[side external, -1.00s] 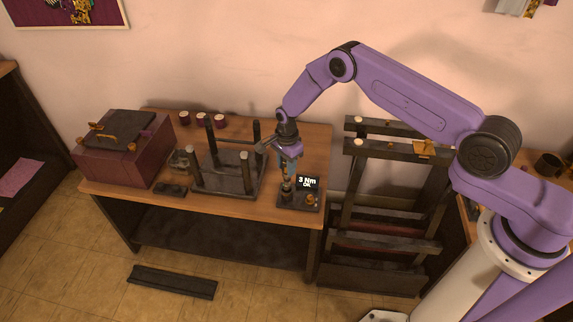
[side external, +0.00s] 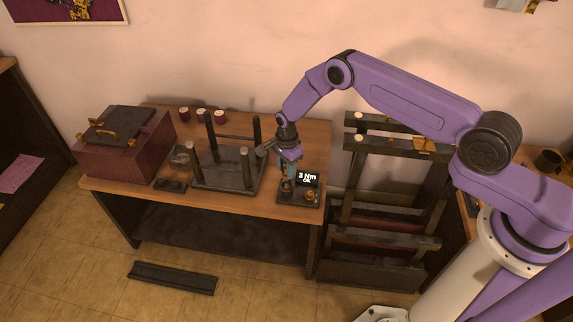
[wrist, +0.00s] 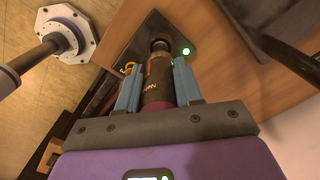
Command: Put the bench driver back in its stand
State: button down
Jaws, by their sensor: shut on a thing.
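The bench driver (wrist: 158,82), a dark cylinder with orange lettering and a dark red end, is between the two blue fingers of my gripper (wrist: 157,88). My gripper (side external: 288,170) is shut on it, and the driver points down over the stand. The stand (side external: 298,201) is a dark plate at the front right of the bench, with a display reading "3 Nm OK". In the wrist view the driver's far end meets a round socket on the stand (wrist: 134,46), beside a lit green light. How deep it sits in the socket is hidden.
An upturned dark stool-like frame (side external: 225,180) with upright legs stands just left of the stand. A maroon box (side external: 122,160) is at the bench's left end. Several small red-sided jars (side external: 201,113) stand at the back. A dark rack (side external: 385,240) is to the right.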

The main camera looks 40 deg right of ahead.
jog(key=shift+f, duration=0.95)
jog(key=c, duration=0.7)
grip_release()
jog(key=shift+o, duration=0.2)
jog(key=shift+r, duration=0.1)
notch_tip(320, 180, up, 17)
jog(key=shift+r, duration=0.15)
